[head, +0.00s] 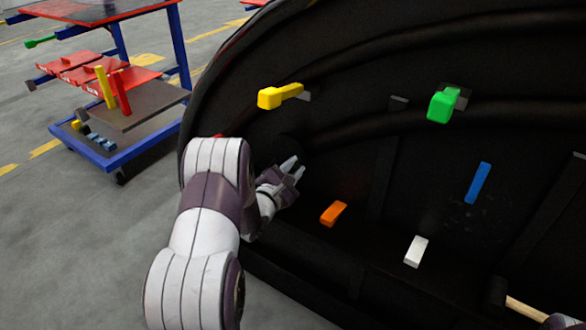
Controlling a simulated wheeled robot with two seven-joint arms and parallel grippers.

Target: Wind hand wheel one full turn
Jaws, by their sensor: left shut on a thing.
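My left gripper (291,170) is against the dark inner wall of the nosecone (340,60), its two pale fingers pointing up and right. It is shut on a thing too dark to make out. No hand wheel shows clearly. A small red part (218,137) peeks out above my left arm, which hides the rest of it. I cannot tell whether it belongs to the hand wheel. My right gripper (560,322) is cut off at the bottom right corner, by the wooden handle (525,309) of a black-headed tool. Its fingers cannot be made out.
The nosecone carries a yellow lever (279,96), a green lever (442,106), an orange block (333,214), a white block (416,251) and a blue bar (477,183). A blue-framed cart (140,138) with red trays stands at the back left. Grey floor (70,240) is clear at the left.

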